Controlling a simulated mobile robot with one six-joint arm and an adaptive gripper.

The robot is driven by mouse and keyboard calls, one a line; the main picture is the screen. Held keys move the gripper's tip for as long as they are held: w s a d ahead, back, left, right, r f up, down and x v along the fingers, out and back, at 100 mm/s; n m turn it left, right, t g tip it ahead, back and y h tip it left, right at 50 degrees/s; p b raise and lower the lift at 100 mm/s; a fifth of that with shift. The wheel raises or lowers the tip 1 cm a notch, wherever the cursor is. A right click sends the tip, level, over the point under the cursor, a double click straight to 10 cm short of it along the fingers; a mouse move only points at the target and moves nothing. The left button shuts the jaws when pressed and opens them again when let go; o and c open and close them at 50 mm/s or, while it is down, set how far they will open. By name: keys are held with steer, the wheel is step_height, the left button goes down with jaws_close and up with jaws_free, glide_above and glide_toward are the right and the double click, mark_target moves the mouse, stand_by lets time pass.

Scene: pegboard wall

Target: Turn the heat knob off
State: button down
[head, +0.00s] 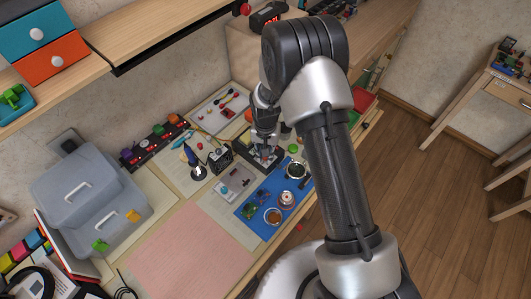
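A small black box with light round marks on its front (219,158) stands on the workbench, beside a blue-handled tool in a stand (192,157). I cannot tell whether one of these marks is the heat knob. My gripper (265,152) points down to the right of that box, over or at a dark, tray-like device (251,164). My gripper and arm hide part of this device. The fingers are too small to show whether they are open or shut, or touching anything.
A blue mat (249,209) with small round containers lies in front of my gripper. A grey toolbox (88,195) stands at the left. A pink sheet (190,252) covers clear bench. A wooden shelf (150,36) overhangs the bench's back.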

steer(key=n, duration=0.4)
steer(key=shift+n, duration=0.3)
steer(key=n, duration=0.4)
steer(key=shift+n+b, duration=0.3)
steer(key=shift+b, duration=0.1)
steer(key=c, duration=1.5)
jaws_free()
steer(key=shift+o, duration=0.2)
step_height(320, 180, up, 12)
